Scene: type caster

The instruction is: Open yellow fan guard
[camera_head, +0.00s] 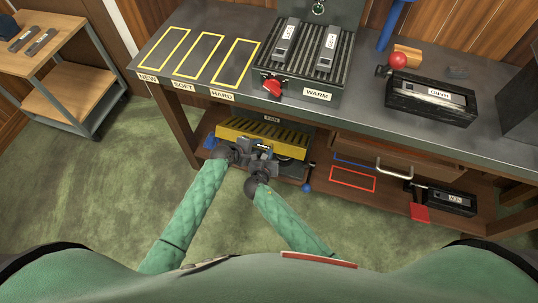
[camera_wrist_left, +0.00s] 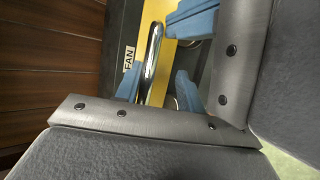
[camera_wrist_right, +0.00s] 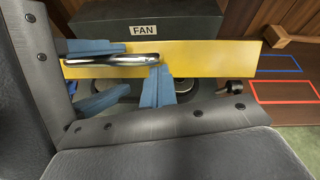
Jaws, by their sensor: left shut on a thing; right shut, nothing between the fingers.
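The yellow fan guard (camera_head: 262,132) is a slotted panel on the front of the black fan unit under the bench, below a FAN label. The right wrist view shows its yellow face (camera_wrist_right: 215,55) and a chrome bar handle (camera_wrist_right: 115,60). The handle also shows in the left wrist view (camera_wrist_left: 153,55). My left gripper (camera_head: 243,149) is shut on the handle, its blue fingers partly covering it. My right gripper (camera_head: 263,153) is shut and empty close beside it at the guard's front.
The bench top (camera_head: 205,98) overhangs the guard. A blue knob (camera_head: 306,188) stands to its right. A drawer handle (camera_head: 394,171), a red outline (camera_head: 352,179) and a black box (camera_head: 448,199) lie farther right. A shelf cart (camera_head: 68,75) stands at left. The green floor in front is clear.

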